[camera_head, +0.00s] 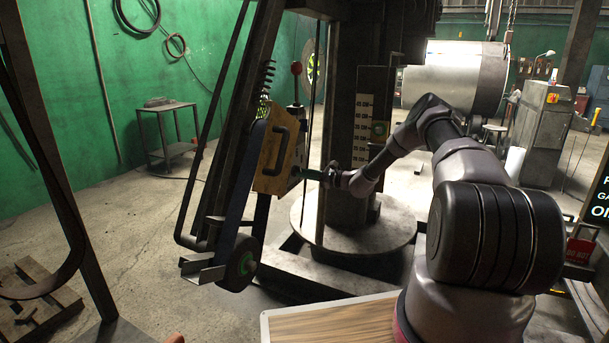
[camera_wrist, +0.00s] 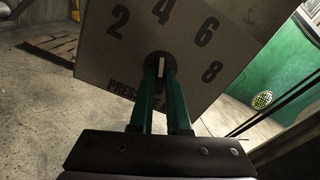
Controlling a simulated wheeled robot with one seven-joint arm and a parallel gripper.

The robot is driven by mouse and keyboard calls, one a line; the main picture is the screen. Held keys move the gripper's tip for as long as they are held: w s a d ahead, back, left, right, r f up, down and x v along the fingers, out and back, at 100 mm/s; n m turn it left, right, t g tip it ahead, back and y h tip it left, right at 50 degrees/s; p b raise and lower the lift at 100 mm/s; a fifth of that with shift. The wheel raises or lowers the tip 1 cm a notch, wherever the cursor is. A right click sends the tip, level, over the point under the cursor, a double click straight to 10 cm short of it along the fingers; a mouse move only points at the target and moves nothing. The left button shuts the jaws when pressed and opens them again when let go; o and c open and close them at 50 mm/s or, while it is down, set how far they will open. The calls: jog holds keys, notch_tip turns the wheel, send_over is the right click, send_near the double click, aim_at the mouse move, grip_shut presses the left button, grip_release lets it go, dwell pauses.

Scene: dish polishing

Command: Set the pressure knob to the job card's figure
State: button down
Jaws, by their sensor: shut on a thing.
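The pressure knob (camera_wrist: 150,59) is a dark round knob with a pale mark, on a grey dial plate (camera_wrist: 98,52). The plate shows the figures 2, 4, 6 and 8 and a "PRESSURE" label, partly hidden by the fingers. My gripper (camera_wrist: 161,68) has its two green fingers shut on the knob, one on each side. The pale mark stands nearly upright between the fingertips; its exact reading is hard to tell. In the head view my gripper (camera_head: 300,173) reaches the side of the yellow polishing-machine box (camera_head: 272,160); the knob is hidden there. I cannot identify a job card.
A belt wheel (camera_head: 240,265) hangs below the yellow box. A round metal platform (camera_head: 385,232) stands behind my arm. A wooden board (camera_head: 330,323) lies in front. A dark sign (camera_head: 597,205) with cut-off white letters is at the right edge.

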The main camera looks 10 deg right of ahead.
jog(key=shift+f, duration=0.1)
jog(key=c, duration=0.9)
grip_release()
jog(key=shift+d, duration=0.15)
jog(key=v, duration=1)
jog(key=shift+s+d, duration=0.2)
jog(key=shift+s, duration=0.05)
